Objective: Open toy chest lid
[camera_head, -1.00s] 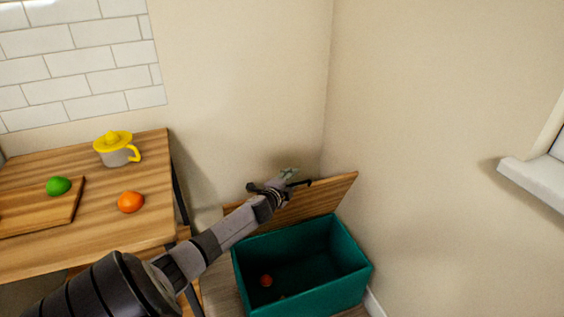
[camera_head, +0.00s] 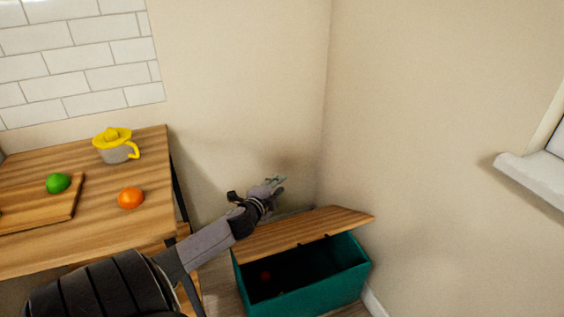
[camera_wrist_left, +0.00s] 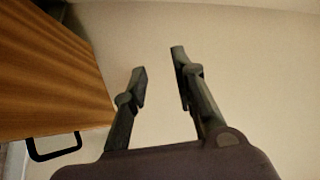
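The toy chest (camera_head: 315,293) is a teal box in the corner with a wooden lid (camera_head: 300,232). The lid is partly raised and slopes over the box, leaving a gap at the front. An orange-red ball shows dimly inside. My left gripper (camera_head: 275,182) is above and behind the lid's left rear part, near the wall, and holds nothing. In the left wrist view its two fingers (camera_wrist_left: 159,64) are apart with only wall between them. A wooden panel, apparently the lid (camera_wrist_left: 45,75), with a black handle (camera_wrist_left: 55,149), is at left there, apart from the fingers. My right gripper is not in view.
A wooden table (camera_head: 145,225) stands left of the chest, with a green fruit (camera_head: 58,183) on a board, an orange (camera_head: 131,198) and a yellow-topped juicer (camera_head: 116,146). Walls close in behind and right. A window sill (camera_head: 530,180) juts out at right.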

